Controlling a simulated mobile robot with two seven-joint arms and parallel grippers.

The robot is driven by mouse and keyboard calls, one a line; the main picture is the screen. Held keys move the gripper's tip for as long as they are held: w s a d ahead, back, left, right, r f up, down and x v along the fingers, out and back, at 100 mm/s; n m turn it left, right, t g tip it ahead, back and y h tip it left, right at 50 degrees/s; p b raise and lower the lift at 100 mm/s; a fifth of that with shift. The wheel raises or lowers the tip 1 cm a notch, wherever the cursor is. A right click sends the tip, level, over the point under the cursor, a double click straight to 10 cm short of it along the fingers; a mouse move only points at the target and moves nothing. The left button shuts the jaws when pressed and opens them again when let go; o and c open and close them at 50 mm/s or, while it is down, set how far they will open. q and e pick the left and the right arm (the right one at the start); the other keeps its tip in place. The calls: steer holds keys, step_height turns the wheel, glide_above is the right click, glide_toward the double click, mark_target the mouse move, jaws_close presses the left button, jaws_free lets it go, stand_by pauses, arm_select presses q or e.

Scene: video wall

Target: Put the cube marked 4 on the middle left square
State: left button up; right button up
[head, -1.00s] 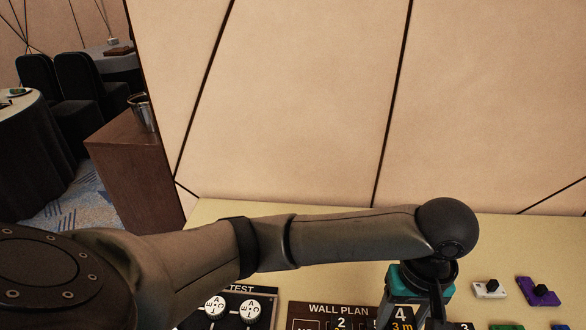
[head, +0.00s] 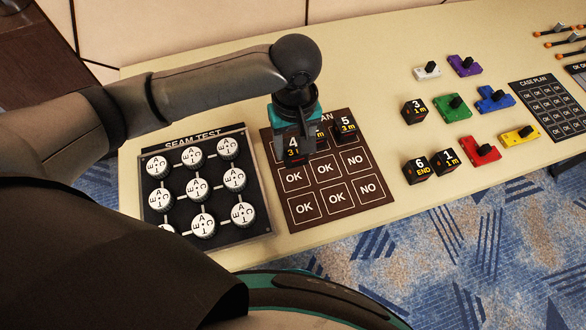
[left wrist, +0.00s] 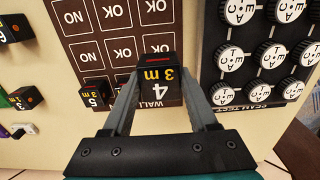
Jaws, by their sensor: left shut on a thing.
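The black cube marked 4, with "3 m" in yellow (head: 291,154), is between the fingers of my left gripper (head: 294,146). The left gripper is shut on it, over the top left part of the brown wall plan board (head: 382,198). The left wrist view also shows this cube (left wrist: 159,90), larger than the cube beside it, with its lettering upside down. The middle left square, marked OK (head: 293,179), is bare and just in front of the cube. Whether the cube touches the board is unclear. My right gripper is not in view.
Cube 5 (head: 346,128) stands on the top right square; another cube between is mostly hidden by my gripper. The seam test board (head: 256,222) lies left. Cubes 3 (head: 414,111), 6 (head: 416,170) and 1 (head: 445,160), and several coloured blocks, lie right.

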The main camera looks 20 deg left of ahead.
arm_select(q)
step_height(320, 180, down, 10)
steer(key=b, duration=0.3)
steer(key=shift+r, duration=0.2)
steer(key=o, duration=1.4)
step_height(320, 180, up, 12)
steer(key=p, duration=0.4)
steer(key=shift+p, duration=0.3)
